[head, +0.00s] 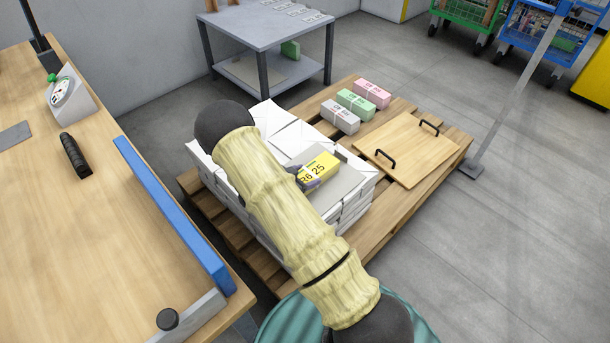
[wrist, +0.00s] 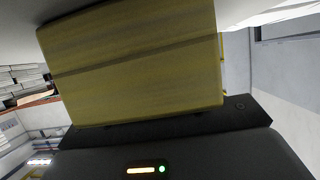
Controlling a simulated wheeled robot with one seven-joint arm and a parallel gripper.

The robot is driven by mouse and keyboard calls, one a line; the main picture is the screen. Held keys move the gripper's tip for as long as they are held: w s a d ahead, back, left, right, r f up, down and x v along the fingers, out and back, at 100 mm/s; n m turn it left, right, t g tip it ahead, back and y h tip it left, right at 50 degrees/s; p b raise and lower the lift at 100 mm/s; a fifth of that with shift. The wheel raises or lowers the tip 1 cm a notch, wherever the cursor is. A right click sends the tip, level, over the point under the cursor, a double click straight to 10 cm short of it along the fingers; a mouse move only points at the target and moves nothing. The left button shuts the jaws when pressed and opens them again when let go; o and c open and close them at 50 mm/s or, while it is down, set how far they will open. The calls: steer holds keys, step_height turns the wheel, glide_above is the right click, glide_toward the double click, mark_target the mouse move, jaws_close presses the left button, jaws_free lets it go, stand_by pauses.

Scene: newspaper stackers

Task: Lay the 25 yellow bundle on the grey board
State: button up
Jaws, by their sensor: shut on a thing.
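The yellow bundle (head: 322,165), marked 25, is above or on the grey board (head: 345,187), which lies on top of the white paper stacks. I cannot tell whether it touches the board. My gripper (head: 303,175) is shut on the bundle, mostly hidden behind my arm in the head view. In the wrist view the yellow bundle (wrist: 130,65) fills the upper middle, close against the dark gripper body.
White paper stacks (head: 279,135) stand on a wooden pallet (head: 441,167). Grey, green and pink bundles (head: 355,103) and a wooden board with black handles (head: 405,150) lie beside them. A workbench (head: 100,240) with a blue rail (head: 172,215) is at left. A grey table (head: 265,25) stands behind.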

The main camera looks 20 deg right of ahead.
steer(key=o, duration=1.7)
steer(key=shift+a, duration=0.1)
steer(key=p+v, duration=0.4)
steer(key=v, duration=0.8)
steer(key=shift+s, duration=0.1)
